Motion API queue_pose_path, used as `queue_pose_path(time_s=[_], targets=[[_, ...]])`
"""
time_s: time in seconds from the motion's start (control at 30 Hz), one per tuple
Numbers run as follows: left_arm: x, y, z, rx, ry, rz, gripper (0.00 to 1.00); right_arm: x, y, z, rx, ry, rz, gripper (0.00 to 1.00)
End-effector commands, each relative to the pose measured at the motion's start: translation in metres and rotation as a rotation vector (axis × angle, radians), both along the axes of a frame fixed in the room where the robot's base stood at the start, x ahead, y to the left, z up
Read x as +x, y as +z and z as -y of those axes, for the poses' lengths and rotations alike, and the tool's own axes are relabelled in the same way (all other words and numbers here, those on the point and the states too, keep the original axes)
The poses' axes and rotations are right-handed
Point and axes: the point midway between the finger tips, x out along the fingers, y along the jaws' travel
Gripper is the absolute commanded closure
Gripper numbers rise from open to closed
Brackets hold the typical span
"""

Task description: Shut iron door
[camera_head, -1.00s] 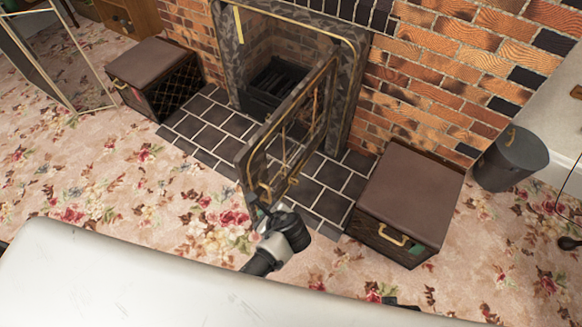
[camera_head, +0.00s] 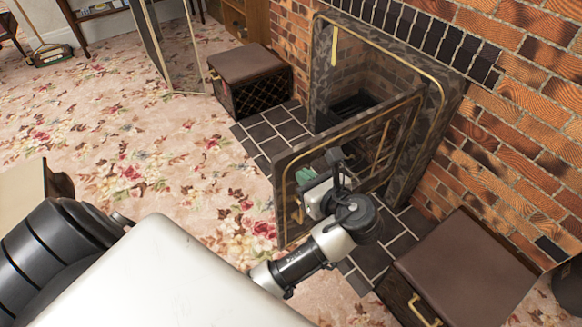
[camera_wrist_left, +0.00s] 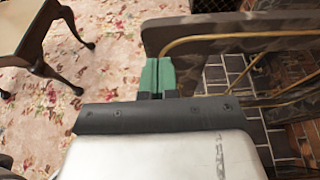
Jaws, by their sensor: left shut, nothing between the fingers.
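The iron door (camera_head: 288,205), a dark panel with brass trim, stands open in front of the fireplace opening (camera_head: 370,85), swung out over the dark tiled hearth. My left gripper (camera_head: 306,176), with green fingertips, is shut and empty close to the door's outer end; it overlaps the door's near face in the head view. In the left wrist view the closed fingers (camera_wrist_left: 157,76) are beside the door's edge (camera_wrist_left: 160,36), with the door spreading to the right. I cannot tell whether they touch it. My right gripper is not in view.
A brown padded box (camera_head: 250,80) stands left of the hearth, and another (camera_head: 465,265) stands to the right, near my left arm. A glass screen (camera_head: 175,50) is at the back. Floral carpet (camera_head: 130,140) left of the door is clear. A wooden-legged chair (camera_wrist_left: 25,35) shows in the wrist view.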

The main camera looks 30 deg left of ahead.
Motion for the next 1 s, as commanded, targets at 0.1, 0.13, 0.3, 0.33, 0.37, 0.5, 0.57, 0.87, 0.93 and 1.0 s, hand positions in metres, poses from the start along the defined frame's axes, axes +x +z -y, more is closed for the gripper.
queue_pose_path(time_s=[0.1, 0.13, 0.3, 0.33, 0.37, 0.5, 0.57, 0.87, 0.93, 1.0], targets=[[0.009, -0.009, -0.023, 0.003, 0.003, 0.004, 1.0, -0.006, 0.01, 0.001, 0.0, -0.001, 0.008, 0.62], [0.011, -0.008, -0.027, 0.002, 0.002, 0.005, 1.0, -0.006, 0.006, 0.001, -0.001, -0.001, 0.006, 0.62], [0.018, -0.007, -0.046, 0.002, 0.001, 0.001, 1.0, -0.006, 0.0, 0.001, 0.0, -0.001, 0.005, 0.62], [0.019, -0.007, -0.049, 0.001, 0.001, 0.001, 1.0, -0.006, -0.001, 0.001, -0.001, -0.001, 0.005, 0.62], [0.019, -0.007, -0.05, 0.0, 0.0, 0.001, 1.0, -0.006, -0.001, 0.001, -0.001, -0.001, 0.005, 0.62], [0.021, -0.006, -0.054, -0.001, 0.001, 0.002, 1.0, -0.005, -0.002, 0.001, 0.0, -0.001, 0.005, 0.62], [0.021, -0.006, -0.054, 0.0, -0.001, 0.001, 1.0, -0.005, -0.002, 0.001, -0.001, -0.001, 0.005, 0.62], [0.021, -0.006, -0.055, 0.0, -0.001, 0.0, 1.0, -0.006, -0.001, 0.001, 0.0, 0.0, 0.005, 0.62], [0.021, -0.005, -0.057, 0.001, -0.004, 0.001, 1.0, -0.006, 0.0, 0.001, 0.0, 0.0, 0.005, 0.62], [0.022, -0.005, -0.06, 0.001, -0.01, -0.001, 1.0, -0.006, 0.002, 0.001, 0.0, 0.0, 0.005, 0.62]])
